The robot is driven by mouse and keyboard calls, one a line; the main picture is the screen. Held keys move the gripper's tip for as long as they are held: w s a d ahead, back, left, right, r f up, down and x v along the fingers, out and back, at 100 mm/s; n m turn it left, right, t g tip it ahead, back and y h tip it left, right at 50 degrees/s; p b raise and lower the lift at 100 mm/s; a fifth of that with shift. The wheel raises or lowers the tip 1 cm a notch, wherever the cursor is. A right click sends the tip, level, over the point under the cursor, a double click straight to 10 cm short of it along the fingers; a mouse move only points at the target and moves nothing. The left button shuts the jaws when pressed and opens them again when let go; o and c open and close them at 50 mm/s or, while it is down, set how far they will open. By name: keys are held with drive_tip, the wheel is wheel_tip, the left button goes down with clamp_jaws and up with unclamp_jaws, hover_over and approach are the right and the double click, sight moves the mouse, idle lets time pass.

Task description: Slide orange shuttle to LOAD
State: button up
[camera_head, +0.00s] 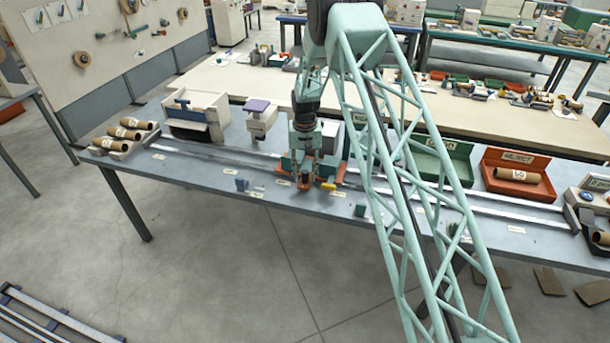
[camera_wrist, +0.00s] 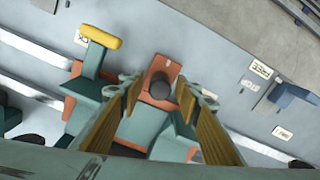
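The orange shuttle (camera_head: 339,174) sits on the rail track of the long grey bench, mostly hidden behind my gripper (camera_head: 305,184). In the wrist view, its orange plate (camera_wrist: 150,99) carries an upright dark round knob (camera_wrist: 160,84). A teal lever with a yellow end (camera_wrist: 100,37) stands beside it; the yellow end also shows in the head view (camera_head: 328,186). My gripper (camera_wrist: 163,90) is open, with its fingers on either side of the knob and gaps visible. Contact cannot be told. Small label cards lie along the bench; I cannot read which says LOAD.
The metal rail (camera_head: 225,156) runs left and right along the bench. Cardboard tubes (camera_head: 125,133) lie at the left end. An orange REJECT bin (camera_head: 515,176) and a green bin (camera_head: 440,160) stand at the right. A small blue block (camera_head: 241,184) stands near the front edge.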

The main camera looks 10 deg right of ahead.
drive_tip(key=shift+c, duration=0.4)
clamp_jaws()
drive_tip(key=shift+w+a, duration=0.1)
